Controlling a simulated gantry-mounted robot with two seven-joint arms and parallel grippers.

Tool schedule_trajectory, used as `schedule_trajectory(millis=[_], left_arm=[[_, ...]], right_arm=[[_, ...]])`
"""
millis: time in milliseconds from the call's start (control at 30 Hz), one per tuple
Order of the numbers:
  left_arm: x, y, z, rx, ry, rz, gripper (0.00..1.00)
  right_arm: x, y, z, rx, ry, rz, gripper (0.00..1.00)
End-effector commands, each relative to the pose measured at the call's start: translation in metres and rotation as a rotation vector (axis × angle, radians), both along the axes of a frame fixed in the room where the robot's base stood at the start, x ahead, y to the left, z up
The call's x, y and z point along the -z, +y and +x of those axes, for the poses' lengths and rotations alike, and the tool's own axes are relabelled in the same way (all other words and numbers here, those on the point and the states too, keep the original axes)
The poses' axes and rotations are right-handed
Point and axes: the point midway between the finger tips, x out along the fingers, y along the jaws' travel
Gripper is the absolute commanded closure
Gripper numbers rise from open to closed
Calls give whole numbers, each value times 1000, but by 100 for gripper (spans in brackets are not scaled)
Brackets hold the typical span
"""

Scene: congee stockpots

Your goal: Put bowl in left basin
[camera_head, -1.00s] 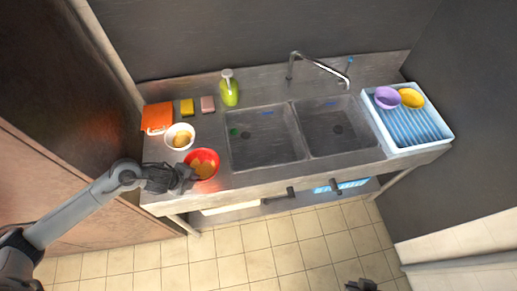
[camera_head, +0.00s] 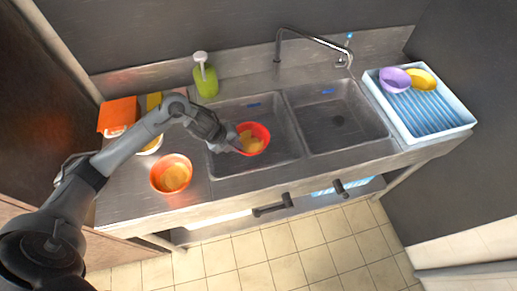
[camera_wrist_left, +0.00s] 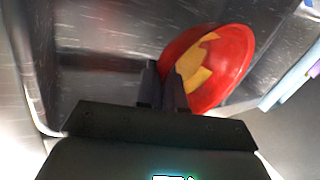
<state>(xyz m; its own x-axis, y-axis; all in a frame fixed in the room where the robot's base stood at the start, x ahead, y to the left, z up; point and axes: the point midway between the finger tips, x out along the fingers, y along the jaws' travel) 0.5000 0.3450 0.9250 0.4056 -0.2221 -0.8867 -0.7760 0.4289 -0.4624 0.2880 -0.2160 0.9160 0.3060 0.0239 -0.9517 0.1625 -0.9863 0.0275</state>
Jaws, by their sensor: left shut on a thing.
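My left gripper (camera_head: 232,143) is shut on the rim of a red bowl (camera_head: 266,132) with yellow-orange patches inside. The bowl is over the left basin (camera_head: 222,168); its height above the basin floor is hard to tell. In the left wrist view, the closed fingers (camera_wrist_left: 163,88) meet the edge of the tilted red bowl (camera_wrist_left: 238,60), with grey metal basin behind. An orange bowl (camera_head: 158,182) stands on the counter left of the basin. A white bowl (camera_head: 153,147) is mostly hidden behind my left arm. My right gripper is out of view.
The right basin (camera_head: 338,120) is empty, with a faucet (camera_head: 310,38) behind it. A drying rack (camera_head: 425,112) at right holds a purple bowl (camera_head: 394,79) and a yellow bowl (camera_head: 421,79). A green soap bottle (camera_head: 206,81) stands behind the left basin. An orange board (camera_head: 118,115) is at far left.

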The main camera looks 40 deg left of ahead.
Motion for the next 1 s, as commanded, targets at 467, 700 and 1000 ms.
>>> schedule_trajectory(millis=[467, 700, 1000], left_arm=[[63, 1, 1, 13, 2, -1, 100], [83, 1, 1, 13, 3, -2, 100], [103, 2, 2, 13, -1, -1, 100]], right_arm=[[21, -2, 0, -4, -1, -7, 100], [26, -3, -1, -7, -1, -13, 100], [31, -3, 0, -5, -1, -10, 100]])
